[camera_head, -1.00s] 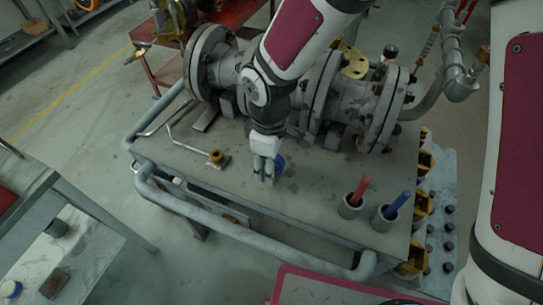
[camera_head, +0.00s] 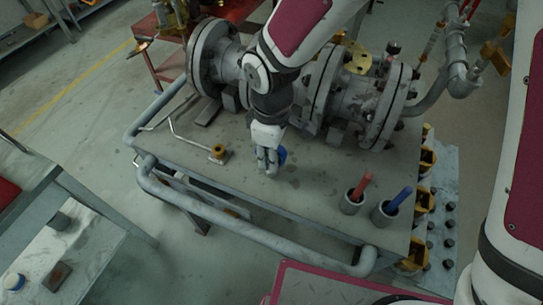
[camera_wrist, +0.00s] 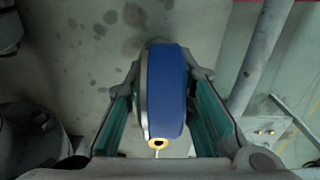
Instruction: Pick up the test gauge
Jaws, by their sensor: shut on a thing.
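The test gauge (camera_wrist: 167,92) is a round blue body with a pale metal rim on its left and a brass fitting at its lower end in the wrist view. My gripper (camera_wrist: 168,75) is shut on it, with one finger on each side of the body. In the head view the gripper (camera_head: 269,168) is low over the bench top, and a little of the blue gauge (camera_head: 282,156) shows at its right side. Most of the gauge is hidden there by the fingers. I cannot tell whether the gauge touches the bench.
The bench (camera_head: 310,200) carries a large flanged valve body (camera_head: 350,105) behind the gripper. Two cups hold a red tool (camera_head: 362,184) and a blue tool (camera_head: 399,200) at the right. A bent rod with a brass end (camera_head: 218,152) lies left. A pipe rail (camera_head: 245,235) runs along the front.

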